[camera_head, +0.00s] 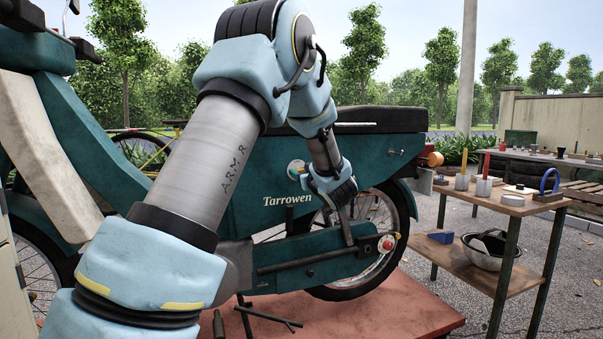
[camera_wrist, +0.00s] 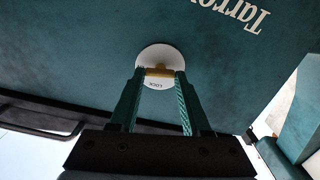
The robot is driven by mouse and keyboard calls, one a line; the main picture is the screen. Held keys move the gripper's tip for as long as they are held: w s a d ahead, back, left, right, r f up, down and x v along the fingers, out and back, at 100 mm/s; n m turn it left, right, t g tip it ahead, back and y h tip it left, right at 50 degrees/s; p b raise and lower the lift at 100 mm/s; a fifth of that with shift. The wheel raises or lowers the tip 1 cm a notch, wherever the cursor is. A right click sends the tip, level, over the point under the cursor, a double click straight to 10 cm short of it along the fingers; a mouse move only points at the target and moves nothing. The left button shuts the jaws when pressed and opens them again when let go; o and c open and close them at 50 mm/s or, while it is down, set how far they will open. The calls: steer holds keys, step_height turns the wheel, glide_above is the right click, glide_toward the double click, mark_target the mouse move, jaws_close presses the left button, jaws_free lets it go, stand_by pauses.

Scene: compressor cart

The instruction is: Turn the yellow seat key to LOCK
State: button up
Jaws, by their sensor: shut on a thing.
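The yellow seat key (camera_wrist: 159,71) shows in the wrist view as a short bar lying across a round white plate (camera_wrist: 157,54). The plate is set in the teal side panel. Lettering that looks like LOCK stands upside down on the plate, just below the key in that view. My gripper (camera_wrist: 161,73) has its two green fingers on either side of the key and is shut on it. In the head view the white plate (camera_head: 296,168) shows left of my wrist, above the Tarrowen lettering. The key itself is not clear there.
The teal moped (camera_head: 240,190) stands on a red platform (camera_head: 400,307), with my arm across its front.

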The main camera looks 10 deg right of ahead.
jaws_close()
steer(key=shift+n+b, duration=0.3)
steer(key=shift+b, duration=0.05)
steer(key=shift+a+f+n+b, duration=0.1)
steer(key=shift+f+n+b, duration=0.05)
steer(key=shift+n+b, duration=3.75)
steer(key=shift+a+f+n+b, duration=0.1)
steer(key=shift+n+b, duration=3.7)
steer(key=shift+b, duration=0.05)
